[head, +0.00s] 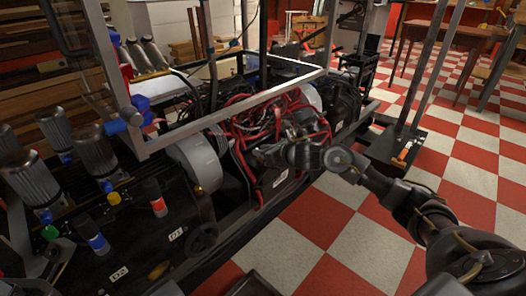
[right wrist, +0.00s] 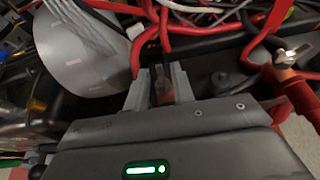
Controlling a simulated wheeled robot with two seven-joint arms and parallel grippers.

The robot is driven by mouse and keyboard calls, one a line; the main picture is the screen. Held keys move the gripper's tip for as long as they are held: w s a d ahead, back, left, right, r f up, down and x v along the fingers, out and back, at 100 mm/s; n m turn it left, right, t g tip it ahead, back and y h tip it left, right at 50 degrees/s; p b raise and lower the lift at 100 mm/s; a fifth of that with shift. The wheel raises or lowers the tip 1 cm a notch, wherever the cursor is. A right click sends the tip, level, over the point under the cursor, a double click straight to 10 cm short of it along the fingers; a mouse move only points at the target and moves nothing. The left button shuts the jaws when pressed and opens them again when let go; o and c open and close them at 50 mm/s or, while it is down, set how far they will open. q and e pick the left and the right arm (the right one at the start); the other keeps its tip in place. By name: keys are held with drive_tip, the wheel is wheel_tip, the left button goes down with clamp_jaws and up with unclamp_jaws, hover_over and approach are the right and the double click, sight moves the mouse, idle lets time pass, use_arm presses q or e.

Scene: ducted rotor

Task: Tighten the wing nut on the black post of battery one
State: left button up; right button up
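My right gripper (head: 260,156) reaches in from the right, low over the front of the red cable bundle, by a dark box with a white label (head: 280,178). In the right wrist view its two grey fingers (right wrist: 160,82) stand apart. A small orange-brown piece (right wrist: 161,92) and a dark upright piece show between them; I cannot tell whether the fingers touch these. A silver wing nut (right wrist: 293,56) sits on a red-sleeved terminal at the right, clear of the fingers. I cannot make out for sure the wing nut on the black post.
Red cables (head: 265,112) crowd above the fingers. A white-grey round housing (head: 196,163) stands just left, also in the right wrist view (right wrist: 85,48). A metal frame bar (head: 230,110) crosses above the cables.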

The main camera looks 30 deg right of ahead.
clamp_jaws()
